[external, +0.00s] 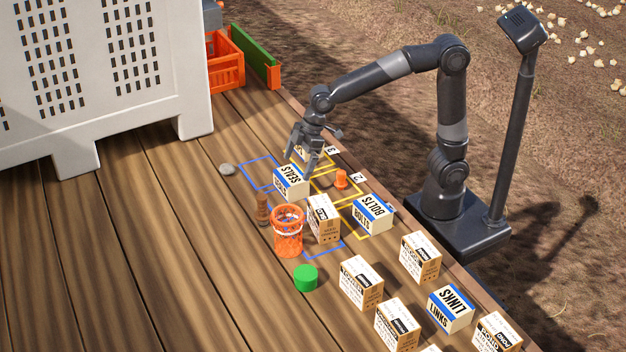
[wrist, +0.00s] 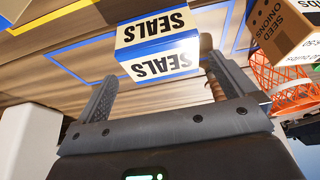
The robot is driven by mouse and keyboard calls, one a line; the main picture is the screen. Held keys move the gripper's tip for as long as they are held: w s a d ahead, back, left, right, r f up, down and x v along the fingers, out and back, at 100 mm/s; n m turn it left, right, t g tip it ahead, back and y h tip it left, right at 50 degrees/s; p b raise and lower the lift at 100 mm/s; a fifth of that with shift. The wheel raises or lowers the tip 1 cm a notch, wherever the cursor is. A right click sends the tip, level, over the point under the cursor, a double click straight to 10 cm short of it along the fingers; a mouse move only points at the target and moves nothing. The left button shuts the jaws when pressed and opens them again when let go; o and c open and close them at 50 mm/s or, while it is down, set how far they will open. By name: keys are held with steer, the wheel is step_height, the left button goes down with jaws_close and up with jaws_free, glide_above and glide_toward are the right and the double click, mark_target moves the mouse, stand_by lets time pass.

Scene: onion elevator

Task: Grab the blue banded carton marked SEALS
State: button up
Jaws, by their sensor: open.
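The blue banded carton marked SEALS (external: 291,183) stands on the wooden deck, near the yellow and blue taped outlines. In the wrist view the SEALS carton (wrist: 158,50) shows its white faces, black lettering and blue band, ahead of the jaws and nearer the right finger. My gripper (external: 306,163) is open, just above and behind the carton in the external view. In the wrist view my gripper (wrist: 158,92) has its two fingers spread wide with nothing held between them. Whether a finger touches the carton cannot be told.
A seed onion carton (external: 323,220), an orange basket (external: 288,232) and a brown bottle-like object (external: 263,210) stand close by. A grey stone (external: 227,169) lies left.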

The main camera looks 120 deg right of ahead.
mark_target(293, 174)
steer(key=x, duration=0.6)
steer(key=shift+w+f, duration=0.15)
steer(key=shift+w, duration=0.15)
steer(key=c, duration=0.9)
